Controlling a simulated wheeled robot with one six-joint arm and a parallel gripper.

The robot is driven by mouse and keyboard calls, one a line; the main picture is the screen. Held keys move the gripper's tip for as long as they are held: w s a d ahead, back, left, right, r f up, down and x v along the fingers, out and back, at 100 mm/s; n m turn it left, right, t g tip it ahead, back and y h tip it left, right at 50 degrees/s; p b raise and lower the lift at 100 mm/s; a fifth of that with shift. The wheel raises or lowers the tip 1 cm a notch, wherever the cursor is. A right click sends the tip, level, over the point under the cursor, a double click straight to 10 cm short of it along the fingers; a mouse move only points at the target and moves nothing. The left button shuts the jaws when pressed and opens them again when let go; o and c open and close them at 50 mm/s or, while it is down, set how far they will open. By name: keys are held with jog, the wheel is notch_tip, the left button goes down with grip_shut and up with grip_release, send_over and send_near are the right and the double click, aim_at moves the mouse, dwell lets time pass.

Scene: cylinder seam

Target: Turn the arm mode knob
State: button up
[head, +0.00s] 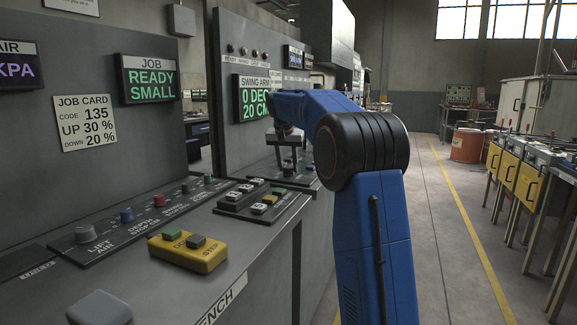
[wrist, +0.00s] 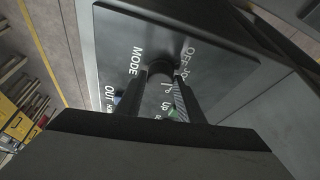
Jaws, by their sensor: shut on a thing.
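The arm mode knob (wrist: 160,69) is a dark round knob on a grey panel (wrist: 112,50) in the wrist view. The panel reads MODE beside it, with OFF and another partly covered word on the other side. My gripper (wrist: 157,88) has one finger on each side of the knob and is shut on it. In the head view my gripper (head: 288,158) points down at the panel below the swing arm display (head: 255,97). The knob is mostly hidden there. Its exact pointing direction cannot be made out.
A blue button (wrist: 117,99) and a green button (wrist: 171,112) sit close to the fingers. In the head view a small button box (head: 250,200), a yellow box with buttons (head: 188,253) and a row of knobs lie nearer. The aisle at right is clear.

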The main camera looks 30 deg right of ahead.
jog(key=shift+m+g+h, duration=0.3)
jog(key=shift+m, duration=0.6)
jog(key=o, duration=1)
jog(key=shift+o, duration=0.2)
jog(key=v, duration=1.7)
jog(key=shift+r, duration=0.2)
jog(key=shift+a, duration=0.1)
